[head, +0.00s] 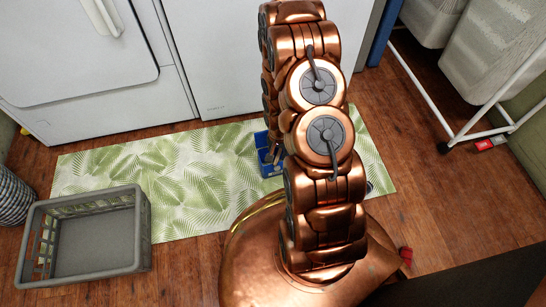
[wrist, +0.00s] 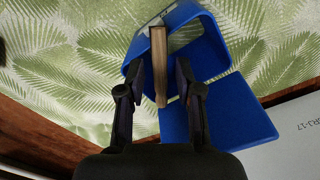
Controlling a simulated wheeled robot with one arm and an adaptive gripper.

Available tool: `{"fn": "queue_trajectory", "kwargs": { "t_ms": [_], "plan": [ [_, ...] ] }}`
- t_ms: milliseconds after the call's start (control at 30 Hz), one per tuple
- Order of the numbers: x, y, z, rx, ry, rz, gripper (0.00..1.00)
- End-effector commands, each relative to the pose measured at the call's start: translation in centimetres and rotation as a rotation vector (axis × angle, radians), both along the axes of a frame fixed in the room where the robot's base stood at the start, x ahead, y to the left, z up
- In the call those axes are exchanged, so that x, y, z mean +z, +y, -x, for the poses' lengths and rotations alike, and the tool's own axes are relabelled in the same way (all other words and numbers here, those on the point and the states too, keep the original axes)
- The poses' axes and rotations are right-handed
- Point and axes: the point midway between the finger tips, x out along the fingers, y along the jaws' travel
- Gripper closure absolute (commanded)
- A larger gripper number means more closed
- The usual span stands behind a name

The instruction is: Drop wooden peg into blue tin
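The blue tin (wrist: 203,50) stands on the leaf-patterned mat below my gripper, with a flat blue panel (wrist: 245,115) beside it in the wrist view. In the head view the blue tin (head: 268,167) is partly hidden behind my arm. The wooden peg (wrist: 160,65) is a narrow light-brown piece between my fingers, over the tin in the wrist view. My gripper (wrist: 160,75) has its fingers apart, with blue showing between them and the peg on both sides. Whether the peg touches the tin I cannot tell.
A grey plastic basket (head: 95,243) stands at the lower left, partly on the green leaf mat (head: 190,170). White appliances (head: 75,55) line the back. A white-framed hamper cart (head: 425,85) stands at right, near a small red object (head: 485,144). Wood floor lies open between.

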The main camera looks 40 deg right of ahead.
Motion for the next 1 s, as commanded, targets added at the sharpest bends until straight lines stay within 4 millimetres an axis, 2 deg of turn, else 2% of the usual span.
{"fn": "queue_trajectory", "kwargs": {
  "t_ms": [467,667,1000],
  "plan": [
    [0.5,0.0,-0.1,0.0,-0.002,0.001,0.56],
    [2.3,0.0,0.0,-0.001,0.001,0.001,0.56],
    [6.4,0.0,0.0,0.0,-0.002,0.001,0.56]
  ]
}}
